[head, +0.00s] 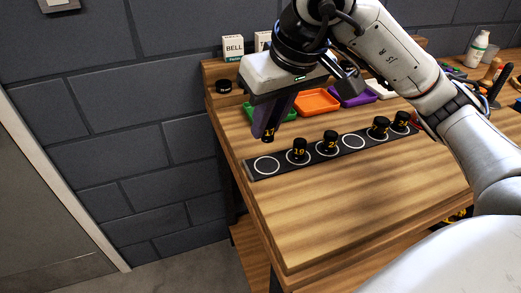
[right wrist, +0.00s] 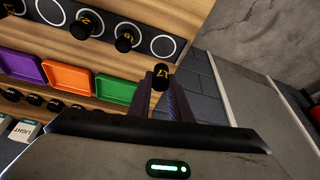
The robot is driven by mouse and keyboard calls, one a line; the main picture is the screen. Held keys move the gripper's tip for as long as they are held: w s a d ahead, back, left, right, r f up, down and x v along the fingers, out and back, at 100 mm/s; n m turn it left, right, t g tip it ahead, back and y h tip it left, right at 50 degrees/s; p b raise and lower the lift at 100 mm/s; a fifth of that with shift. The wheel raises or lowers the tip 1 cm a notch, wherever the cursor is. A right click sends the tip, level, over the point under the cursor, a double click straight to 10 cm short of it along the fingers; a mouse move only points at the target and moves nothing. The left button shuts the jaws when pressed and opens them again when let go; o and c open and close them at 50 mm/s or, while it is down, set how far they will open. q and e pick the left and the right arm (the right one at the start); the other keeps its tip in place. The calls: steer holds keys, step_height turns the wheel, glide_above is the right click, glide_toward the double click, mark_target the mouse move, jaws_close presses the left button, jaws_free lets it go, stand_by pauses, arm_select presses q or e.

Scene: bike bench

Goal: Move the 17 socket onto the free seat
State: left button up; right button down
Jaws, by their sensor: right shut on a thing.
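My right gripper (head: 264,126) is shut on the black 17 socket (head: 269,134), marked in yellow, and holds it behind the left end of the rail. The right wrist view shows the 17 socket (right wrist: 161,76) between the fingertips (right wrist: 166,90). The dark socket rail (head: 251,174) lies on the bench. Its leftmost seat (head: 267,165) is an empty white ring. Another empty seat (head: 354,141) is right of the middle. The 19 socket (head: 299,150) stands beside the leftmost seat. My left gripper is not in view.
Behind the rail are green (head: 286,111), orange (head: 317,101) and purple (head: 352,95) trays. More sockets stand on the rail, including the 24 (head: 402,121). A brick wall (head: 110,115) rises left of the bench. The wooden bench top (head: 340,205) is clear in front of the rail.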

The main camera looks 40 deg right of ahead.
mark_target(270, 142)
steer(key=shift+s+f, duration=0.1)
steer(key=shift+f, duration=0.95)
step_height(270, 142, down, 4)
steer(key=shift+f+b, duration=0.1)
steer(key=shift+b, duration=0.2)
steer(key=shift+f+b, duration=0.25)
steer(key=shift+b, duration=0.1)
steer(key=c, duration=1.6)
jaws_free()
steer(key=shift+r, duration=0.1)
steer(key=shift+c, duration=0.2)
